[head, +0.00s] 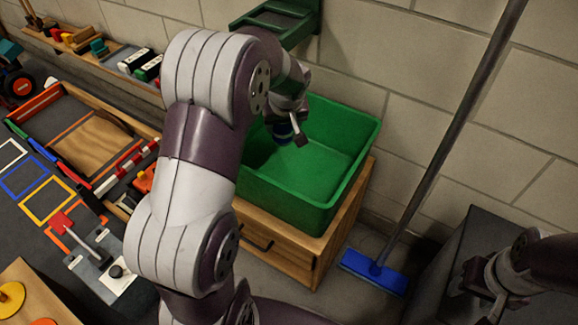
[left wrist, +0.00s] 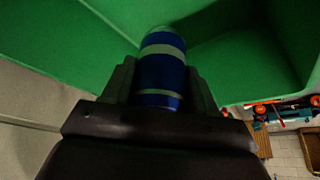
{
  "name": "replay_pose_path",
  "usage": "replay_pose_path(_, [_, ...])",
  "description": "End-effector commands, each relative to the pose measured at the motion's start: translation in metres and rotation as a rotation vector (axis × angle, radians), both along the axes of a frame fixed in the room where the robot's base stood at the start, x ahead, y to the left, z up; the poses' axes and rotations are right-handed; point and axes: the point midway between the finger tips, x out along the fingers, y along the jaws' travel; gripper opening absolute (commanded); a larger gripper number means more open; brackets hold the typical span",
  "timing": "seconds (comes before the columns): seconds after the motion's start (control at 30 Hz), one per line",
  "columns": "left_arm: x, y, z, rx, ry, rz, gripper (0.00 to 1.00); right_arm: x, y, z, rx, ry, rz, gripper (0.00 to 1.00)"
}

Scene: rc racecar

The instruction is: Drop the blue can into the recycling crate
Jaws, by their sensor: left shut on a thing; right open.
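The blue can (left wrist: 163,72) with pale bands is between the fingers of my left gripper (left wrist: 162,85), which is shut on it. In the head view the can (head: 283,131) shows small below my left gripper (head: 290,135), over the left part of the green crate (head: 335,205). The crate's green walls (left wrist: 60,50) fill much of the left wrist view behind the can. The inside of the crate that I can see is empty; my left arm hides its left side. My right gripper (head: 478,290) is at the lower right, open and away from the crate.
The crate stands on a wooden cabinet (head: 345,225) against a block wall (head: 430,110). A blue-headed broom (head: 375,272) leans to its right. A dark box (head: 455,245) is at the right. A mat with coloured frames (head: 45,200) and a wooden tray (head: 60,92) lie left.

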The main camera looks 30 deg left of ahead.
Motion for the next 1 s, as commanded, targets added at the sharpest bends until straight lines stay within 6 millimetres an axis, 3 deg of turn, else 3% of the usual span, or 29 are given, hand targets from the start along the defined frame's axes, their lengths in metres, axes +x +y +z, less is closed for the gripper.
replay_pose_path(0.03, [0.0, 0.0, -0.008, 0.001, -0.001, 0.0, 0.3, 0.0, 0.0, -0.008, 0.0, 0.0, 0.0, 0.54])
replay_pose_path(0.27, [0.0, 0.0, -0.006, 0.0, -0.001, 0.0, 0.3, 0.0, 0.0, -0.006, 0.0, 0.0, 0.0, 0.54])
replay_pose_path(0.3, [0.0, 0.0, -0.006, 0.0, -0.001, 0.0, 0.61, 0.0, 0.0, -0.006, 0.0, 0.0, 0.0, 0.54])
replay_pose_path(0.4, [0.0, 0.0, -0.006, 0.0, -0.001, -0.001, 0.88, 0.0, 0.0, -0.006, 0.0, 0.0, 0.0, 0.54])
replay_pose_path(0.73, [-0.002, -0.001, 0.002, 0.001, -0.002, -0.001, 0.88, 0.0, 0.0, 0.0, 0.0, 0.0, 0.0, 0.54])
replay_pose_path(1.0, [-0.023, -0.018, 0.068, 0.001, -0.005, -0.002, 0.88, 0.0, 0.0, 0.038, 0.0, -0.001, 0.0, 0.54])
